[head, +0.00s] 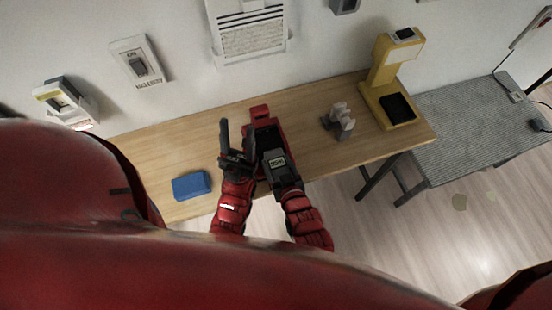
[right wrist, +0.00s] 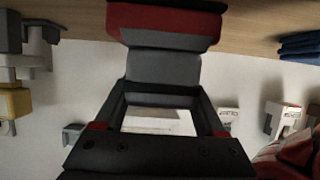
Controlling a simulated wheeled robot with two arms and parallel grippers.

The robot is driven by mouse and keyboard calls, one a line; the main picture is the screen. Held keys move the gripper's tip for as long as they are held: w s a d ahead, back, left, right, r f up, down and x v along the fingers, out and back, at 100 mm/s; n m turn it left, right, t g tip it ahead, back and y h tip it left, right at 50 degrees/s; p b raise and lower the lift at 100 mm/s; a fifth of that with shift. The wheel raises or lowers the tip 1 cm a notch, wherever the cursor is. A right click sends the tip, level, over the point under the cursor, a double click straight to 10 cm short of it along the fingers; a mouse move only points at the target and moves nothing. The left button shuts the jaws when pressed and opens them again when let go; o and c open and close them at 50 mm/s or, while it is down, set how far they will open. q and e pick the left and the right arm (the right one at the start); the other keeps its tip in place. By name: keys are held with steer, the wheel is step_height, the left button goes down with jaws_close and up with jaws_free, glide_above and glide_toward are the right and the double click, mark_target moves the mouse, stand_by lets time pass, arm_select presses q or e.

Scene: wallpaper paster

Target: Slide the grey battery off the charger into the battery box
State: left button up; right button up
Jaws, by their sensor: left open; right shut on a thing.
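My right gripper (head: 272,150) is at the middle of the table, its hand over the near part of a red and black holder (head: 260,113). In the right wrist view it is shut on a grey block (right wrist: 163,68), which looks like the grey battery. The block meets the dark face of the red and black holder (right wrist: 165,28). I cannot tell whether this holder is the charger or the battery box. In the head view the hand hides most of the block. My left gripper (head: 237,142) is open and empty just left of the holder.
A blue block (head: 191,185) lies at the table's front left. A grey stand with pale upright parts (head: 340,122) and a yellow device (head: 382,80) stand to the right. The wooden table (head: 165,145) is clear between. Several units hang on the wall.

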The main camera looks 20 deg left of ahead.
steer(key=shift+s+d, duration=0.2)
steer(key=shift+s, duration=0.1)
steer(key=shift+s, duration=0.1)
steer(key=shift+s+d+p, duration=0.35)
steer(key=shift+s+d, duration=0.2)
steer(key=shift+s, duration=0.25)
steer(key=shift+s+d+p, duration=0.3)
steer(key=shift+s+d, duration=0.25)
steer(key=shift+s, duration=0.2)
steer(key=shift+w, duration=0.15)
